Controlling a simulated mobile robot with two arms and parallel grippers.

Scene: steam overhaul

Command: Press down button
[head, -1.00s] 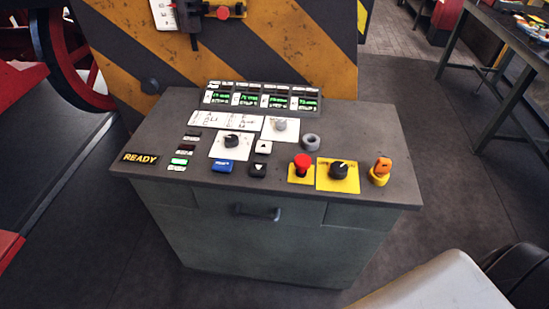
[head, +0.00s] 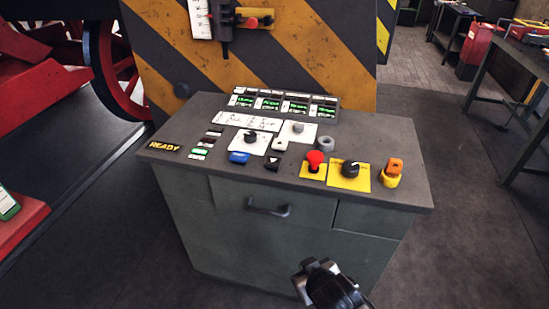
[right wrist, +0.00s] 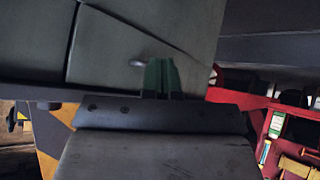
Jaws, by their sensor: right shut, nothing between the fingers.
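The down button (head: 272,164) is a small black square with a light down arrow, on top of the grey control console (head: 195,179). The white up button (head: 279,145) sits just behind it, and a blue button (head: 239,158) is to its left. My right gripper (head: 318,268) is shut and empty in the head view, low in front of the console and well below its top, apart from the button. In the right wrist view, its fingers (right wrist: 160,78) show against the grey-green cabinet front (right wrist: 130,40); the down button is not seen there. My left gripper is not in view.
A red mushroom button (head: 315,160), a black rotary knob (head: 350,169) and an orange switch (head: 392,170) stand right of the down button. A handle (head: 268,207) sticks out from the console front. A striped panel (head: 285,45) rises behind.

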